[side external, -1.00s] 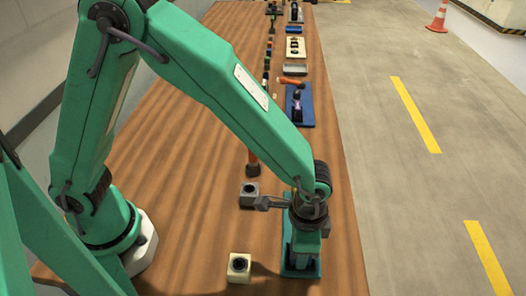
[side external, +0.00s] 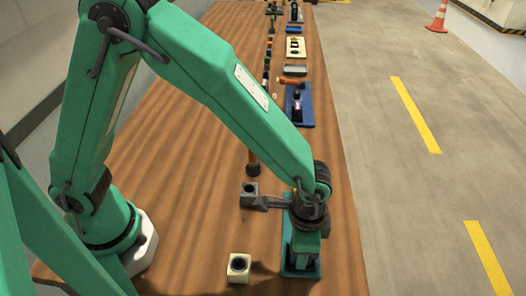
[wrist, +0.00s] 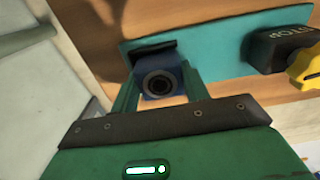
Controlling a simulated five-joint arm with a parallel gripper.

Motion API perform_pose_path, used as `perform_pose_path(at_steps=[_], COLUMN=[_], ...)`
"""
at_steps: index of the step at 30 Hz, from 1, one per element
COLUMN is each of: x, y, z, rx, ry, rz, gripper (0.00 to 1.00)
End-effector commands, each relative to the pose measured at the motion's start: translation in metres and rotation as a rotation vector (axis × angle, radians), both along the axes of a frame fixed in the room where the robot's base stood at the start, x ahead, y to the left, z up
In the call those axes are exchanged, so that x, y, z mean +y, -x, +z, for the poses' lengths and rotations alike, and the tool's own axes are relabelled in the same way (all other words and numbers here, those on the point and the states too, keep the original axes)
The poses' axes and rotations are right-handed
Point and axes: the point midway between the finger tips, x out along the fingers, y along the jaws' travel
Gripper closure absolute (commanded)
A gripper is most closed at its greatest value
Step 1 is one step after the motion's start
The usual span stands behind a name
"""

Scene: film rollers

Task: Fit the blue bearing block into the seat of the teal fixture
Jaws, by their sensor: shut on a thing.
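The blue bearing block (wrist: 172,72), with a dark round bore facing the camera, sits between the two fingers of my gripper (wrist: 158,86) in the wrist view. My gripper is shut on it. The teal fixture (wrist: 215,45) lies on the wooden table behind the block, with a dark raised edge just above the block. I cannot tell whether the block touches the seat. In the side view my gripper (side external: 303,262) points down over the teal fixture (side external: 288,270) and hides most of it and the block.
A blue plate (side external: 307,108) and other parts lie farther back. Bare wood is open at left.

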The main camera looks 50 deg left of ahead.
Motion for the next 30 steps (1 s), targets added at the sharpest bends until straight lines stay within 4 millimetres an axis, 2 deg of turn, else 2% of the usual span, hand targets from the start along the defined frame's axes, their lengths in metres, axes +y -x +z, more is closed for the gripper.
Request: perform_pose_path(at_steps=[8,9,12,13,25,26,30], x=[-0.0001,-0.0001,-0.0002,-0.0003,-0.0016,-0.0011,-0.0009], y=[-0.0001,-0.0001,0.0001,0.0003,0.0021,0.0025,0.0025], z=[-0.003,-0.0032,-0.0037,-0.0038,-0.0043,-0.0049,-0.005], rx=[-0.001,-0.001,-0.001,0.0,0.001,0.002,0.002], ry=[0.001,0.001,0.001,0.0,-0.001,-0.002,-0.002], rz=[0.001,0.001,0.001,0.001,-0.004,-0.004,-0.004], gripper=[0.91,0.53,0.33,0.31,0.33,0.48,0.45])
